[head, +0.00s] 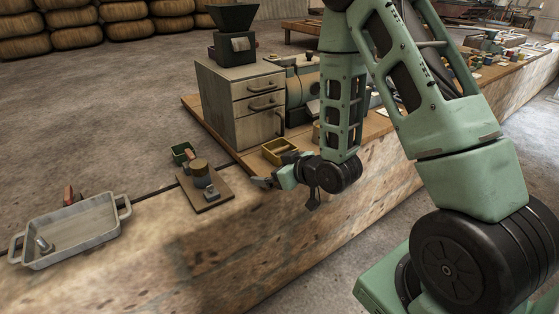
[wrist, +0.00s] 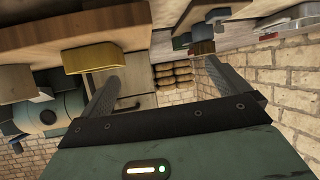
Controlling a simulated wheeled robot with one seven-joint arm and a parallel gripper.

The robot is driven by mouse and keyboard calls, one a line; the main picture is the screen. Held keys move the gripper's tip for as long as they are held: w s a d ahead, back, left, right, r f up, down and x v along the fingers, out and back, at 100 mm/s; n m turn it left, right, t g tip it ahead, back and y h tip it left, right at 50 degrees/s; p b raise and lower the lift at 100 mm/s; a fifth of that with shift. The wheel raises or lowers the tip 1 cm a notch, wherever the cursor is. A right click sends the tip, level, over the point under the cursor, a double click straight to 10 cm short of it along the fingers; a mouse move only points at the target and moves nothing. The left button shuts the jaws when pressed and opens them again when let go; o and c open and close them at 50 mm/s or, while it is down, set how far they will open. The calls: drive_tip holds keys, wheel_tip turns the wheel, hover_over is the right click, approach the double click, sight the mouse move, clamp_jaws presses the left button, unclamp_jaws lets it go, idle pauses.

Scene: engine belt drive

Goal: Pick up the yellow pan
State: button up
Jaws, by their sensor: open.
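The yellow pan (head: 271,156) is a small open box near the front edge of the wooden bench board, in front of the drawer cabinet. It also shows in the wrist view (wrist: 92,58), at upper left, in an upside-down picture. My gripper (head: 260,183) is open, with its fingers pointing left, just in front of and below the pan in the head view. In the wrist view my gripper (wrist: 165,84) has its two fingers wide apart with nothing between them. The pan lies beyond the left finger, outside the gap; whether they touch I cannot tell.
The beige drawer cabinet (head: 218,103) stands behind the pan, with a dark hopper (head: 232,20) on top. Machinery lies to the right.

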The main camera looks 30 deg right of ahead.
drive_tip(key=s+d+f+m+t+h+b, duration=0.25)
drive_tip(key=s+d+t, duration=0.2)
drive_tip(key=d, duration=0.65)
drive_tip(key=b, duration=1.3)
approach(273, 143)
drive_tip(key=shift+d+f+t, duration=0.1)
drive_tip(key=shift+f+t, duration=0.15)
drive_tip(key=shift+t, duration=0.1)
drive_tip(key=shift+w+f+b, duration=0.2)
drive_tip(key=shift+w+b, duration=0.25)
drive_tip(key=shift+w, duration=2.55)
drive_tip(key=shift+c, duration=0.3)
drive_tip(key=c, duration=1)
